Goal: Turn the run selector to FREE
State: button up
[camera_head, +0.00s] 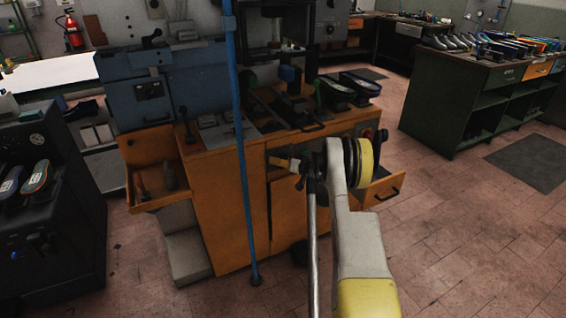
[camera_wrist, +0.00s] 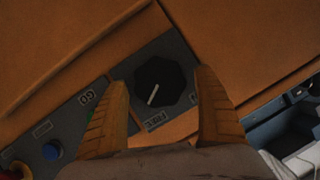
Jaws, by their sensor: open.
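The run selector (camera_wrist: 160,84) is a black octagonal knob on a grey plate, seen in the wrist view. Its white pointer line slants down and to the left in the picture. A FREE label (camera_wrist: 156,118) is on the plate below the knob, close to the pointer's end. My gripper (camera_wrist: 161,79) is open, with one tan ribbed finger on each side of the knob. I see gaps between knob and fingers; depth is hard to judge. In the head view my gripper (camera_head: 287,164) is at the orange cabinet's front, and the selector cannot be made out there.
A GO label (camera_wrist: 87,98), a blue button (camera_wrist: 52,150) and a red part (camera_wrist: 16,170) lie left of the left finger. In the head view a blue pole (camera_head: 243,170) stands before the orange cabinet (camera_head: 213,200). An open drawer (camera_head: 380,190) juts out right.

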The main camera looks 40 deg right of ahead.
jog(key=d+v, duration=0.1)
jog(key=v, duration=1)
jog(key=shift+s+a+r, duration=0.15)
jog(key=shift+s+a, duration=0.3)
jog(key=shift+a, duration=0.05)
